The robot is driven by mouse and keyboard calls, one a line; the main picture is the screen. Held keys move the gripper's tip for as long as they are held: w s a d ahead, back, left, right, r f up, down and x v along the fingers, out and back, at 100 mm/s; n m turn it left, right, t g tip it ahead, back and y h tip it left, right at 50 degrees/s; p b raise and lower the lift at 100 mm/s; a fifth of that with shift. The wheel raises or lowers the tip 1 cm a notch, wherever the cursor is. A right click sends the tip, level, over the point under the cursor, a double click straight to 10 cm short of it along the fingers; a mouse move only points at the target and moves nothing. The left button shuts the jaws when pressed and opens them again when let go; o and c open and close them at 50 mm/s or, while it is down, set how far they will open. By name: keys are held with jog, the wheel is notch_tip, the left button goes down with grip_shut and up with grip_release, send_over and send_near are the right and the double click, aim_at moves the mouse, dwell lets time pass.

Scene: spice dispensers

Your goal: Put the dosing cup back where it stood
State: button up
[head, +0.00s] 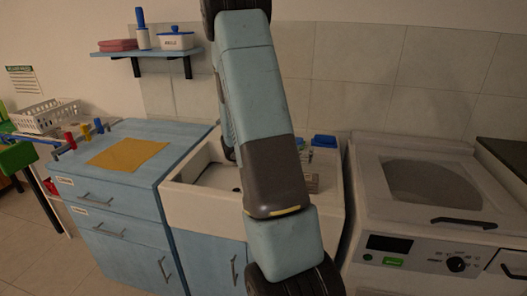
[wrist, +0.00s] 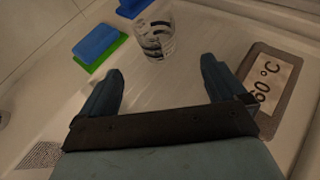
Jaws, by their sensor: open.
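A clear cup with dark markings (wrist: 155,32), which looks like the dosing cup, stands on the pale sink surface at the top of the wrist view. My gripper (wrist: 163,70) is open and empty, its two dark blue fingers spread wide. The cup is just beyond the fingertips, roughly in line with the gap between them, and apart from them. In the head view my arm covers the gripper, and I cannot make out the cup clearly there.
A blue and green sponge (wrist: 97,42) lies left of the cup, with another blue thing (wrist: 132,8) behind. A framed "60 °C" sign (wrist: 250,78) lies close right of the gripper. The white sink (head: 185,186) stands between a blue cabinet (head: 90,185) and a washing machine (head: 425,225).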

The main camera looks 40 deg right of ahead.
jog(key=s+a+r+m+t+y, duration=0.2)
jog(key=s+a+r+m+y, duration=0.2)
jog(key=a, duration=0.8)
jog(key=s+a+r+m+t+y, duration=0.2)
jog(key=s+a+r+m+y, duration=0.2)
jog(key=s+a+r, duration=0.5)
jog(key=s+a+r+m+t+y, duration=0.3)
jog(key=s+a+r+m+y, duration=0.2)
jog(key=a, duration=0.9)
notch_tip(320, 180, up, 4)
jog(key=s+m, duration=0.1)
jog(key=m, duration=0.2)
jog(key=shift+s+a+r, duration=0.2)
jog(key=shift+a, duration=0.2)
